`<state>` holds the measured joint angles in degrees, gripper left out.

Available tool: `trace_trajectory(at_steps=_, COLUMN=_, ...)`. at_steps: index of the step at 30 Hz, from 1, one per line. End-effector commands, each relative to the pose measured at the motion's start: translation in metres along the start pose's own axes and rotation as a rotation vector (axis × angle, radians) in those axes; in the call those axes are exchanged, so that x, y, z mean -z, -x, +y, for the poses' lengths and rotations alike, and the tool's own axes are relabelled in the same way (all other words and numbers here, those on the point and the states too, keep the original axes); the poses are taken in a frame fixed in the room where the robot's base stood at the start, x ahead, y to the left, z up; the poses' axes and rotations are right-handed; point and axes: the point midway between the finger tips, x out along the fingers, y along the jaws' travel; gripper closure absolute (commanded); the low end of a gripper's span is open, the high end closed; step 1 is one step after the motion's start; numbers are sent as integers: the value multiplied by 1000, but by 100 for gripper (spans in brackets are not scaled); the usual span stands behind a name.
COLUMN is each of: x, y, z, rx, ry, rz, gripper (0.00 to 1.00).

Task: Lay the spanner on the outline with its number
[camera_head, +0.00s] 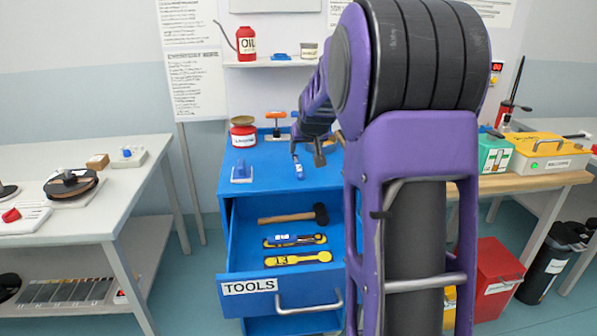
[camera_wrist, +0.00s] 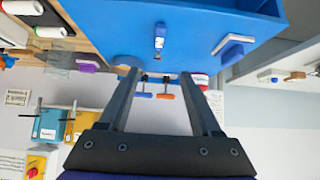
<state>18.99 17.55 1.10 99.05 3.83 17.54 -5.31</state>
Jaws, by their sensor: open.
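A small spanner (camera_head: 298,168) with a blue and white tag lies on the blue cabinet top; it also shows in the wrist view (camera_wrist: 159,38). Its number is too small to read. The open drawer holds two yellow outlines. The nearer outline (camera_head: 315,257) is bare and its number looks like 13. The farther outline (camera_head: 318,239) has a blue-tagged tool (camera_head: 283,239) lying on it. My gripper (camera_head: 310,150) is open and empty above the cabinet top, close to the spanner and apart from it. The spanner shows beyond the fingertips (camera_wrist: 160,76) in the wrist view.
A hammer (camera_head: 285,217) lies at the back of the drawer marked TOOLS (camera_head: 250,287). A red and white tin (camera_head: 243,131), an orange-handled tool (camera_head: 276,117) and a blue block (camera_head: 241,173) stand on the cabinet top. My arm hides its right side.

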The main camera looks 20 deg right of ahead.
Motion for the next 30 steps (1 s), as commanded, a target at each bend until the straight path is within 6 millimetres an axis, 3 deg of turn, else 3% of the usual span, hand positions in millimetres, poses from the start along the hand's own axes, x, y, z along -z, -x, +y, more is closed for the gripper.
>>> trace_trajectory(at_steps=5, x=-2, y=-13, z=1, rx=-1, ry=-3, rz=-21, gripper=35)
trace_trajectory(at_steps=18, x=-3, y=-102, z=1, rx=-1, ry=-2, rz=-18, gripper=35)
trace_trajectory(at_steps=26, x=-3, y=-121, z=1, rx=-1, ry=-2, rz=-16, gripper=35)
trace_trajectory(at_steps=30, x=-6, y=-141, z=2, rx=-1, ry=-2, rz=-18, gripper=35)
